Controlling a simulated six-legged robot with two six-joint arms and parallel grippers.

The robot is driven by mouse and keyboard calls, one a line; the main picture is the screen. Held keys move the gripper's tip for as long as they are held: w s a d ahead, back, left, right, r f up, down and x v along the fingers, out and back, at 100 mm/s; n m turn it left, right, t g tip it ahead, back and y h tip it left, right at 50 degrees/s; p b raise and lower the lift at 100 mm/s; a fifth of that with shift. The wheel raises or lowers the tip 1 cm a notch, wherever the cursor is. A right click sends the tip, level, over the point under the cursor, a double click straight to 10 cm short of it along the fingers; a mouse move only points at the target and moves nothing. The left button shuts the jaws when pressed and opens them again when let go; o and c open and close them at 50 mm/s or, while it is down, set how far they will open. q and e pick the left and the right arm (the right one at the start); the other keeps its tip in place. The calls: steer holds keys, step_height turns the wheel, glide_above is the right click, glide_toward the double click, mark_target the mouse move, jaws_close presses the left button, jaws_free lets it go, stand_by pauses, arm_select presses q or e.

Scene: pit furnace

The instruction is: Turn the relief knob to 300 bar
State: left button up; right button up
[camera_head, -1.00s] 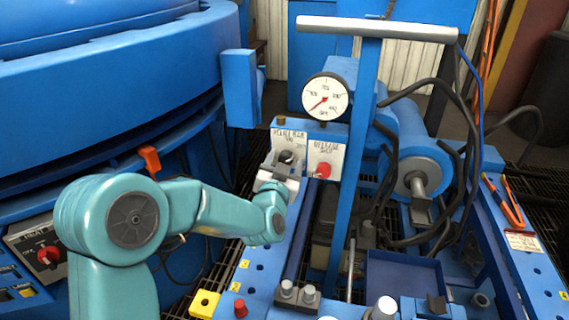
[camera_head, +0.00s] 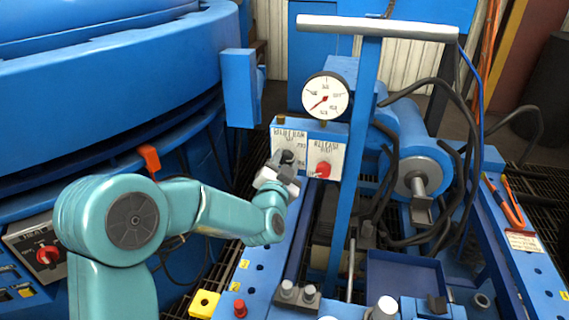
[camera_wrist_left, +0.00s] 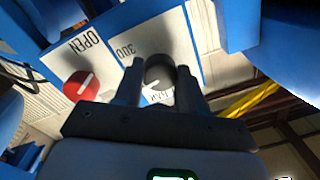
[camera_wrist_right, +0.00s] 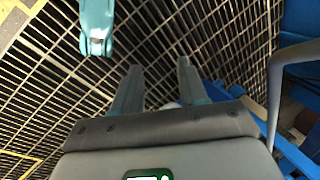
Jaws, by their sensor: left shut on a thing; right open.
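The dark relief knob (camera_head: 287,157) is on a white label plate on the blue valve block, left of a red knob (camera_head: 322,170). My left gripper (camera_head: 281,166) is at the dark knob. In the left wrist view the relief knob (camera_wrist_left: 158,72) is between the two fingers of my left gripper (camera_wrist_left: 160,82), which is shut on it. A "300" mark shows on its plate beside the left finger. The knob's pointer is too unclear to read. The round pressure gauge (camera_head: 325,96) has a red needle pointing lower left. My right gripper (camera_wrist_right: 158,82) is open and empty above floor grating.
A blue post with a grey crossbar (camera_head: 378,28) stands just right of the valve block. Black hoses (camera_head: 455,100) loop behind it. A blue tray (camera_head: 404,274) and short pegs are in front. The big blue furnace body (camera_head: 110,70) fills the left.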

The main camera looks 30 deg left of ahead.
arm_select(q)
steer(key=m, duration=0.4)
steer(key=shift+m, duration=2.1)
steer(key=o, duration=1.1)
steer(key=shift+c, duration=0.2)
